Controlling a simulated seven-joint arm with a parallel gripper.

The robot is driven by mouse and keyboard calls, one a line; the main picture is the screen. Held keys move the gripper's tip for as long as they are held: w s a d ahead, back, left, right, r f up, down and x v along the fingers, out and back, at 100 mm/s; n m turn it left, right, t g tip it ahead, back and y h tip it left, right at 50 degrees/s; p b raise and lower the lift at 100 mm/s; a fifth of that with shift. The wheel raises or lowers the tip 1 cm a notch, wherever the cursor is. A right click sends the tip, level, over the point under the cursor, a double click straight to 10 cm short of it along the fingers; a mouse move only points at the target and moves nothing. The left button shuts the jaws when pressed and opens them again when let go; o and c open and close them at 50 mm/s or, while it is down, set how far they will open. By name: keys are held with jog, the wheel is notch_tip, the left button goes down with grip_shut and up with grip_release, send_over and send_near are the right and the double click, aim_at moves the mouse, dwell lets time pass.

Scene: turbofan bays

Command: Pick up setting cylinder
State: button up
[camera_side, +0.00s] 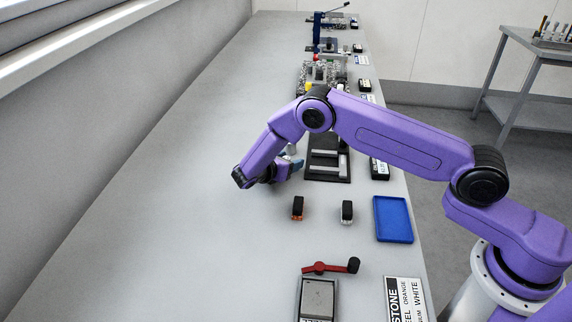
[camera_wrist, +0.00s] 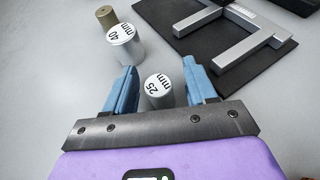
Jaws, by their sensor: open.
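In the wrist view, a silver cylinder (camera_wrist: 158,92) marked "25 mm" stands upright between the two blue fingers of my gripper (camera_wrist: 160,72). The fingers are open, with a visible gap on both sides of it. A larger silver cylinder (camera_wrist: 125,46) marked "40 mm" stands just beyond the left finger. A small brass-coloured cylinder (camera_wrist: 106,17) stands behind that one. In the side view, my gripper (camera_side: 296,164) is low over the bench, left of a black plate, and the cylinders are mostly hidden by my arm.
A black plate (camera_wrist: 262,70) with grey metal bars lies close to the right finger. In the side view, two small black-topped blocks (camera_side: 297,208), a blue tray (camera_side: 393,219) and a red crank (camera_side: 330,267) lie nearer the camera. The left of the bench (camera_side: 150,210) is clear.

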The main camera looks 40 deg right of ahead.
jog(key=shift+w+d+f, duration=0.1)
jog(key=shift+d+f, duration=0.05)
jog(key=shift+d, duration=0.15)
grip_shut()
jog(key=shift+r, duration=0.7)
jog(key=s+d+r, duration=0.1)
jog(key=s+r, duration=1.1)
jog(key=s, duration=0.1)
jog(key=s+d+f+n+t+y, duration=0.2)
jog(key=s+d+n+t, duration=0.1)
jog(key=d+n+t, duration=0.1)
jog(key=shift+s+d, duration=0.25)
jog(key=shift+d, duration=0.35)
